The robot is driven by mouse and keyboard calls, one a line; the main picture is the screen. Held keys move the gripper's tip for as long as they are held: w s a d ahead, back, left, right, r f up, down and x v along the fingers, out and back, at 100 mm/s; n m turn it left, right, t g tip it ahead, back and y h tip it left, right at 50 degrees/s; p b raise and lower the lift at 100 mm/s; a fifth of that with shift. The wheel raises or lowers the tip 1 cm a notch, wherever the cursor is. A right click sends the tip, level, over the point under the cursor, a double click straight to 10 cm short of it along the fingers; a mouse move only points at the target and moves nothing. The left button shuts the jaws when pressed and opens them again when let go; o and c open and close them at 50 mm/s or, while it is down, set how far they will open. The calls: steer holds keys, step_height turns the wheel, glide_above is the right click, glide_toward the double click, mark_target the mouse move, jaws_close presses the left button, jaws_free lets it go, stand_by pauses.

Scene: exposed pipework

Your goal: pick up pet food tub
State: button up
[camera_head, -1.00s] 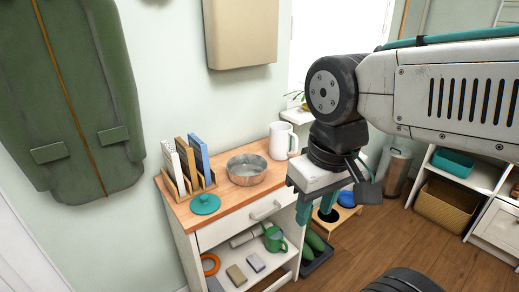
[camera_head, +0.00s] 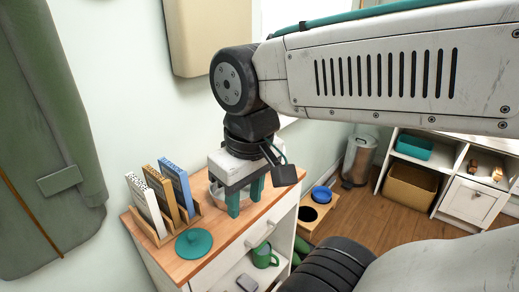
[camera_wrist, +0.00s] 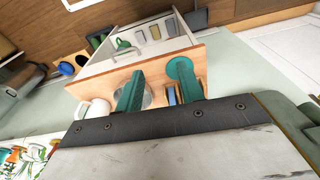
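No thing is plainly marked as a pet food tub; the round metal tub on the wooden cabinet top (camera_head: 165,262) may be it. In the head view my gripper (camera_head: 246,204) hangs fingers-down over the cabinet top and hides most of the tub. In the wrist view the tub (camera_wrist: 147,98) shows partly behind one teal finger. My gripper is open, with a clear gap between its fingers (camera_wrist: 160,92) and nothing held. Whether it touches the tub cannot be told. A teal round lid (camera_head: 194,243) lies on the cabinet top and also shows in the wrist view (camera_wrist: 180,68).
A book rack with upright books (camera_head: 160,200) stands on the cabinet's left. A white mug (camera_wrist: 95,108) is beside the tub. A metal bin (camera_head: 358,158) and white shelving stand farther back. Floor (camera_head: 375,215) is open.

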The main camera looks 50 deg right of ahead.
steer(key=w+d+f+m+h, duration=0.2)
steer(key=w+d+m, duration=0.3)
steer(key=w+d, duration=0.4)
steer(key=w+d+f+m+h, duration=0.15)
steer(key=w+d+m, duration=0.4)
steer(key=d, duration=0.55)
steer(key=w+d+f+m, duration=0.1)
steer(key=d+f, duration=0.3)
steer(key=w+d+f+m, duration=0.1)
steer(key=d+f, duration=0.3)
steer(key=d, duration=0.1)
steer(key=w+d+f+m+h, duration=0.1)
steer(key=w+d+f+m, duration=0.1)
steer(key=d+f, duration=0.2)
steer(key=shift+w+d+f, duration=0.1)
steer(key=shift+d, duration=0.65)
jaws_close()
